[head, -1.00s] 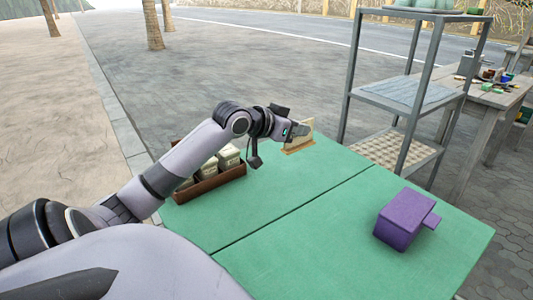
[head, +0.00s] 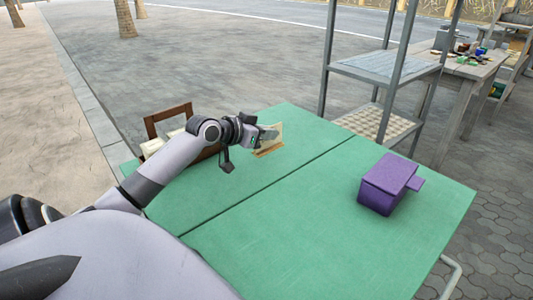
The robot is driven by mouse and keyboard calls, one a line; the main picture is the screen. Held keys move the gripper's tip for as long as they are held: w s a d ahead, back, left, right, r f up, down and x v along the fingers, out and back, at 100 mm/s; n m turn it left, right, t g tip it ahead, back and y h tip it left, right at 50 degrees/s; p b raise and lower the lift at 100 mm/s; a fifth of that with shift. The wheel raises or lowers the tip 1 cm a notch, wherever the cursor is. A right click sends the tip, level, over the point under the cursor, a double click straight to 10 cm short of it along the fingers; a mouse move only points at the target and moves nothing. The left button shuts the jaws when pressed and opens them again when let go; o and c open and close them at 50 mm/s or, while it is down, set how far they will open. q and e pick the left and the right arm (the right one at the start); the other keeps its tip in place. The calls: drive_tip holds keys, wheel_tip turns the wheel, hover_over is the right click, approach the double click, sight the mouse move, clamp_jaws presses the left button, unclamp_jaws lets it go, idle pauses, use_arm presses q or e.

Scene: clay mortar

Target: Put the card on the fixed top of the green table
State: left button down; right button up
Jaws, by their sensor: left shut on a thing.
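The green table (head: 310,235) fills the middle, its top split by a dark seam into a far-left part and a near-right part. My left gripper (head: 266,134) is over the far-left part, shut on the beige card (head: 275,141). The card is upright, slightly tilted, with a brown strip along its bottom edge. The gripper hides part of it. I cannot tell whether its bottom edge touches the table. Which part of the top is fixed is not clear. My right gripper is not in view.
A purple box (head: 385,188) stands on the near-right part. A brown wooden carrier (head: 150,129) with pale items is at the far left, partly behind my arm. A grey metal shelf (head: 385,70) stands beyond the table. The green surface around the seam is clear.

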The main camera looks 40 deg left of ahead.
sight(268, 147)
use_arm(q)
wheel_tip(268, 147, down, 5)
drive_tip(key=shift+r+b, duration=0.15)
drive_tip(key=shift+b, duration=0.5)
drive_tip(key=shift+f, duration=0.5)
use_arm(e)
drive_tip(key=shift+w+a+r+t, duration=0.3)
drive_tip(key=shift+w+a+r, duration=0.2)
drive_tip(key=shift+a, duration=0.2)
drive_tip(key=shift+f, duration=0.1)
use_arm(q)
drive_tip(key=shift+f, duration=0.15)
drive_tip(key=c, duration=1.2)
unclamp_jaws()
drive_tip(key=shift+c, duration=0.2)
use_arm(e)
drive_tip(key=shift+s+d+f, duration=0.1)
